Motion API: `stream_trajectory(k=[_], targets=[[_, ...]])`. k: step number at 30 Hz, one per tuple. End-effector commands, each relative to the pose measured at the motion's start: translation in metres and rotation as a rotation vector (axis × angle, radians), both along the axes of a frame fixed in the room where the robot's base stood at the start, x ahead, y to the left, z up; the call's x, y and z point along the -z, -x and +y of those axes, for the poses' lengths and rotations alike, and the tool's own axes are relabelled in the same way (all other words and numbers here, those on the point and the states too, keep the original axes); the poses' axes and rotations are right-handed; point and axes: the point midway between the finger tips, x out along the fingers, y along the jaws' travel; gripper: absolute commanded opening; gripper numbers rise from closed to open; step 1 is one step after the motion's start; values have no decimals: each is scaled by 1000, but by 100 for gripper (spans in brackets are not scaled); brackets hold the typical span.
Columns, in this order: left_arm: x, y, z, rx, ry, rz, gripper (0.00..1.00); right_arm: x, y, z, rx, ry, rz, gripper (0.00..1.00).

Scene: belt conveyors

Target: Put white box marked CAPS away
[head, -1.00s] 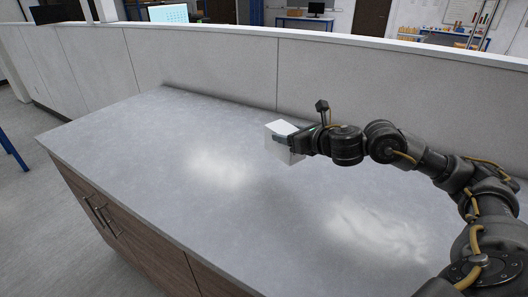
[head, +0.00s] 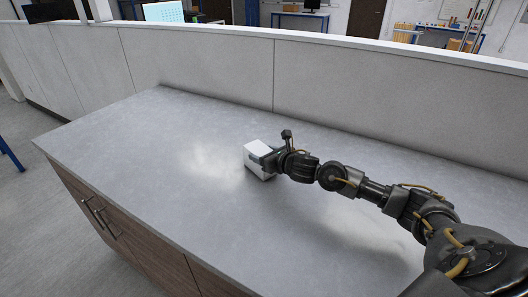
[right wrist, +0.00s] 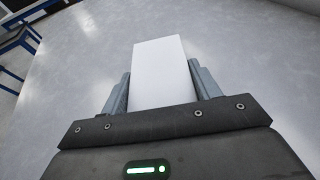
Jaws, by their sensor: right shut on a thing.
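The white box (head: 257,150) is at the middle of the grey countertop in the head view. My right gripper (head: 265,160) is shut on it from the right side. In the right wrist view the white box (right wrist: 163,72) sits between the two fingers of the gripper (right wrist: 163,88), its plain white face towards the camera. No CAPS marking can be read in either view. The box is low, at or just above the counter; I cannot tell if it touches. My left gripper is not in view.
The grey countertop (head: 140,150) is otherwise bare, with free room on all sides of the box. A pale partition wall (head: 200,65) runs along its back edge. Wooden drawers (head: 120,225) are below the front edge. Desks and a monitor stand beyond the wall.

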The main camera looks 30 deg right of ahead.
Motion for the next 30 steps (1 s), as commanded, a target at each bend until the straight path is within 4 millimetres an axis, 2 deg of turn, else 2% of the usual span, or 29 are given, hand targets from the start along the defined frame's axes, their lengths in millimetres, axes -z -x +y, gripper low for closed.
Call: stream_trajectory(k=[12,13,17,28,30], targets=[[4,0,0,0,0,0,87,5,0,0,0,-1,-4,29],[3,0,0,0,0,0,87,5,0,0,0,1,-2,64],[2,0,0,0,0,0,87,5,0,0,0,0,-1,81],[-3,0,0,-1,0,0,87,0,0,0,0,0,-1,84],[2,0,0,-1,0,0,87,2,7,-2,0,2,-1,84]])
